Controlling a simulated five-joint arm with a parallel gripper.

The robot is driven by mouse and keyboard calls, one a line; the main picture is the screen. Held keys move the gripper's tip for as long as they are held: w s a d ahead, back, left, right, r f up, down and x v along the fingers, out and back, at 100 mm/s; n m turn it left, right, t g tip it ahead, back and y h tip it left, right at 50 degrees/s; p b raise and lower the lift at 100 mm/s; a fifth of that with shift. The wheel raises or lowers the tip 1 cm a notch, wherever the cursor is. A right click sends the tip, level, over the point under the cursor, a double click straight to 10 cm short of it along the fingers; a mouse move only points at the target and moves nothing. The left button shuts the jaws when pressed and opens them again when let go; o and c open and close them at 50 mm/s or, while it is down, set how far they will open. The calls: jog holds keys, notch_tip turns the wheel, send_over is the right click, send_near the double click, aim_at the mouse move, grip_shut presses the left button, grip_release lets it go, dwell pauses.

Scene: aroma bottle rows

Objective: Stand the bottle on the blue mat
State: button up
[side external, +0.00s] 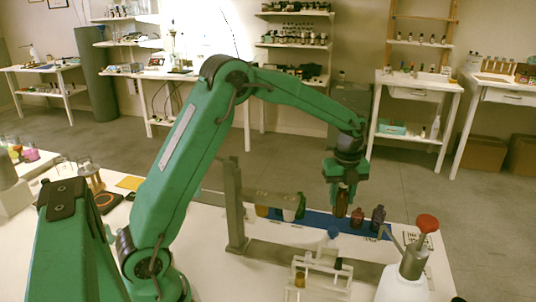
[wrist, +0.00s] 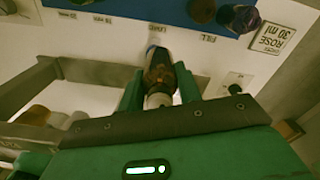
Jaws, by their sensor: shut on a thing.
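My gripper (side external: 341,188) is shut on an amber-brown bottle (side external: 342,204), which hangs upright below it in the side view. In the wrist view the bottle (wrist: 158,72) lies between the two fingers (wrist: 158,95), its narrow neck towards the gripper. The blue mat (side external: 318,221) is a long strip on the white table; it shows along the top edge in the wrist view (wrist: 150,9). A reddish bottle (side external: 357,218) and a dark purple bottle (side external: 378,216) stand at its right end, just right of the held bottle. I cannot tell whether the held bottle's base touches anything.
A grey metal post (side external: 235,215) stands left of the mat. Whitish and green containers (side external: 289,208) are near the mat's left part. A ROSE label card (wrist: 271,37) lies beside the mat.

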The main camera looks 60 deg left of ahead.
jog(key=w+a+f, duration=0.2)
jog(key=a+f, duration=0.2)
jog(key=a, duration=0.3)
jog(key=shift+w+a+f, duration=0.25)
jog(key=shift+w+f, duration=0.05)
jog(key=shift+f, duration=0.1)
jog(key=shift+f, duration=0.1)
jog(key=shift+f, duration=1.9)
jog(key=shift+f, duration=0.1)
jog(key=o, duration=1.1)
